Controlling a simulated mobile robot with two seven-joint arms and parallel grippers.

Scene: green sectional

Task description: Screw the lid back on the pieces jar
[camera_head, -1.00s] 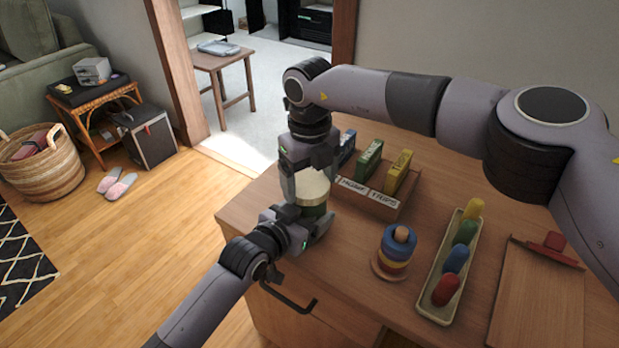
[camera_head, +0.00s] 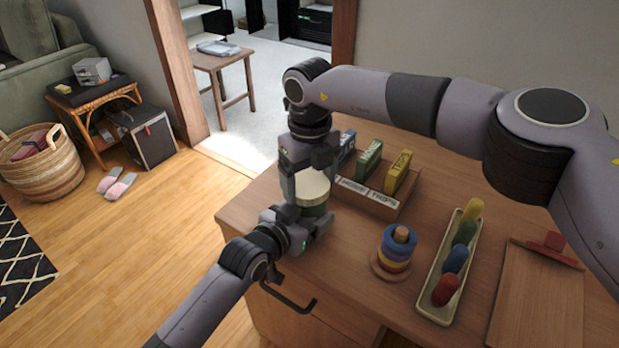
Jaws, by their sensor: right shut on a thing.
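The pieces jar (camera_head: 314,210) is a short green-sided jar near the left edge of the wooden cabinet top. Its pale cream lid (camera_head: 312,186) is at the jar's mouth; I cannot tell how tightly it sits. My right gripper (camera_head: 309,180) reaches down from above and is shut on the lid, one finger at its left side. My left gripper (camera_head: 305,224) comes from the lower left, low at the jar, with fingers around its lower part. Whether it is clamped on the jar is unclear. The arms hide part of the jar.
A labelled wooden holder (camera_head: 372,200) with coloured blocks stands just behind the jar. A ring stacker (camera_head: 396,252), a tray of coloured pegs (camera_head: 437,291) and a wooden board (camera_head: 540,300) are to the right. A black drawer handle (camera_head: 290,302) sits below the front edge.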

